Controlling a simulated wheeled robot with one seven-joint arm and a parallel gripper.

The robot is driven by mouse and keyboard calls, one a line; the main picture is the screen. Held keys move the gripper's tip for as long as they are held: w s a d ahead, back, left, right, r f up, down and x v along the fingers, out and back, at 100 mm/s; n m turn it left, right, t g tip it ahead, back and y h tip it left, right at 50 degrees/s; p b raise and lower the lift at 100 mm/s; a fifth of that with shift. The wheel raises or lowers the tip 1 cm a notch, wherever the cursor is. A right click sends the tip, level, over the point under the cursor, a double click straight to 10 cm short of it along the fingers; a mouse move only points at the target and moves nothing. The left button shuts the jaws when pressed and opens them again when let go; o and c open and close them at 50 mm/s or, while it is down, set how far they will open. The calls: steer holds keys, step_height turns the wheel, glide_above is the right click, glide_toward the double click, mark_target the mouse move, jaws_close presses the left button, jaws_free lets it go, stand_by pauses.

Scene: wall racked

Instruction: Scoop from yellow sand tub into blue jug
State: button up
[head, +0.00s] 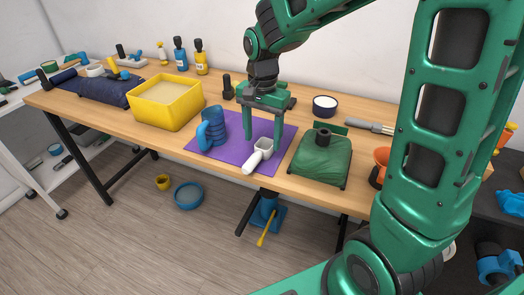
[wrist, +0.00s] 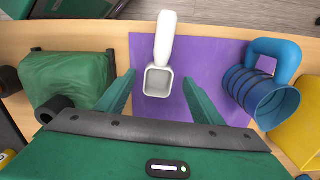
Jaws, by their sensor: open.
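A yellow tub (head: 150,113) filled with pale sand stands at the left of the table; its edge shows in the wrist view (wrist: 302,135). A blue ribbed jug (head: 215,125) with a side handle stands on a purple mat (head: 205,157); it also shows in the wrist view (wrist: 262,97). A white scoop (head: 258,157) lies on the mat, its handle toward the front table edge; in the wrist view (wrist: 160,55) its square bowl is nearest me. My green gripper (head: 263,137) is open above the mat, its fingers (wrist: 155,95) either side of the scoop, not touching it.
A green cushion-like bag (head: 322,158) lies right of the mat. Bottles (head: 180,55) stand at the back left. A blue dish (head: 188,195) lies on the floor.

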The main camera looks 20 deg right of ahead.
mark_target(262, 146)
step_height(262, 146, down, 4)
steer(key=shift+s+f, duration=0.1)
steer(key=c, duration=1.3)
steer(key=shift+o, duration=0.2)
